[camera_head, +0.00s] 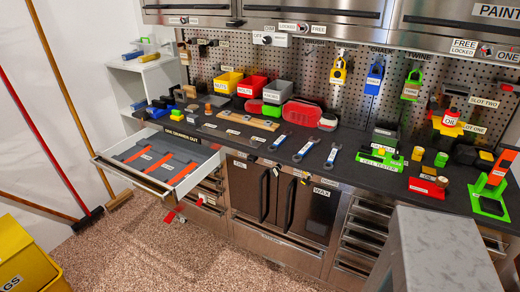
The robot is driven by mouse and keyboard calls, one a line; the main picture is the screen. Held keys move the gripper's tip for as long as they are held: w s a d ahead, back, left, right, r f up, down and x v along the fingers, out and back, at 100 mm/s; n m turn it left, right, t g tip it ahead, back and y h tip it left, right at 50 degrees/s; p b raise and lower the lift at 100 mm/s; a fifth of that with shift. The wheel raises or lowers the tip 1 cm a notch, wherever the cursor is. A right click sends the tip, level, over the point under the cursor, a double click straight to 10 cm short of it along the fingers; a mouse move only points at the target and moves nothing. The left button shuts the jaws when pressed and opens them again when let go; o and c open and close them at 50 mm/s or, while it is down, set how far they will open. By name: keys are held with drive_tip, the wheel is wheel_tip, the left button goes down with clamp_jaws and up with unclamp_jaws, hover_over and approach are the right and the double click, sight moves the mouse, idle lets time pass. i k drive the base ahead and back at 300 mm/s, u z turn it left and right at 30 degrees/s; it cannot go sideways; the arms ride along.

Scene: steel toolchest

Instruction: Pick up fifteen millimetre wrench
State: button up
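Three silver wrenches with blue markings lie apart in a row near the front edge of the dark worktop (355,175). They are a left wrench (279,142), a middle wrench (306,148) and a right wrench (332,155). They point roughly from front to back. Small labels lie at their near ends, but they are too small to read, so I cannot tell which wrench is the fifteen millimetre one. My gripper is not in view, and nothing is seen touching the wrenches.
An open drawer (107,158) with orange-marked contents juts out at left. Bins and red cases stand behind the wrenches. A green tester (380,158) stands to their right. A grey mottled block (445,250) fills the lower right. The speckled floor (150,250) is clear at lower left-centre.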

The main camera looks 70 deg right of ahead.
sight(278, 142)
drive_tip(key=u, duration=0.6)
drive_tip(key=k, duration=1.75)
drive_tip(key=z, duration=0.95)
drive_tip(key=i, duration=0.6)
drive_tip(key=u, duration=0.1)
